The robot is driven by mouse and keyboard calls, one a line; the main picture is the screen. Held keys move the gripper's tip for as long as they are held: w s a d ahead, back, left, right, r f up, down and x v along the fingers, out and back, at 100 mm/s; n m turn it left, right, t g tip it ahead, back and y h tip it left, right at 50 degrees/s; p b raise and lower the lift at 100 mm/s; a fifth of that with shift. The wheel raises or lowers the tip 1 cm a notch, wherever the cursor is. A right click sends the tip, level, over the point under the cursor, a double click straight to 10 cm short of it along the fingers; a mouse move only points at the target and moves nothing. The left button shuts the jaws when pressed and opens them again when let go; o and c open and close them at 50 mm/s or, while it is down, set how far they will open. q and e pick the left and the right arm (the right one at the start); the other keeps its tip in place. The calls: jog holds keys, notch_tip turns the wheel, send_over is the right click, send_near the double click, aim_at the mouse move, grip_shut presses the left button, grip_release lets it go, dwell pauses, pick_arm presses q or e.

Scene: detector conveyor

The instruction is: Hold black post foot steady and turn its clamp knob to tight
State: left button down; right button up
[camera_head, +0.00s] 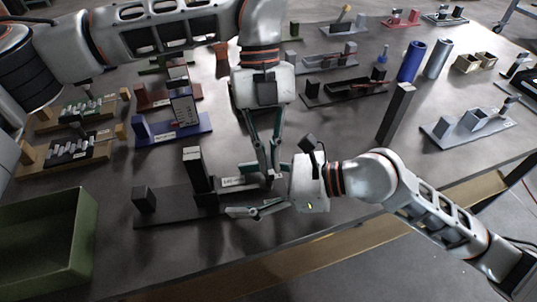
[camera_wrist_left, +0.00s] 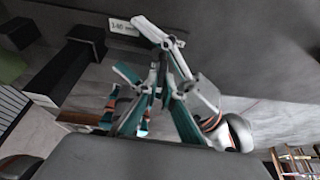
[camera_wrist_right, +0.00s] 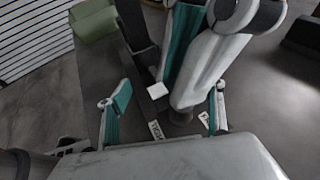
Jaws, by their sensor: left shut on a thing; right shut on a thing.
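The black post foot (camera_head: 172,208) is a long dark base near the table's front edge, with an upright black post and a smaller block at its left end. My left gripper (camera_head: 268,174) comes down from above and is shut on the clamp knob (camera_wrist_right: 180,116), a dark round piece mostly hidden by its fingers. My right gripper (camera_head: 238,190) reaches in from the right, its fingers on either side of the base's right end, shut on it. In the right wrist view a TIGHT label (camera_wrist_right: 156,130) lies beside the knob. The knob's pointer is not clear.
A green bin (camera_head: 45,240) stands at the front left. A blue holder (camera_head: 172,132) lies behind the foot, with wooden-ended racks (camera_head: 70,150) to the left. A tall dark post (camera_head: 396,112) and a grey fixture (camera_head: 470,125) stand to the right. The table's front edge is close.

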pick_arm(q)
jog(key=shift+f, duration=0.1)
pick_arm(e)
jog(key=shift+s+d+f, duration=0.1)
jog(key=shift+d+f, duration=0.05)
jog(key=shift+f, duration=0.5)
pick_arm(q)
jog(key=c, duration=2.2)
grip_release()
jog(key=v, duration=1.2)
jog(key=shift+s, duration=0.2)
pick_arm(e)
jog(key=o, duration=1.7)
pick_arm(q)
jog(key=shift+w, duration=0.1)
pick_arm(e)
jog(key=shift+o, duration=0.7)
jog(key=shift+r, duration=0.1)
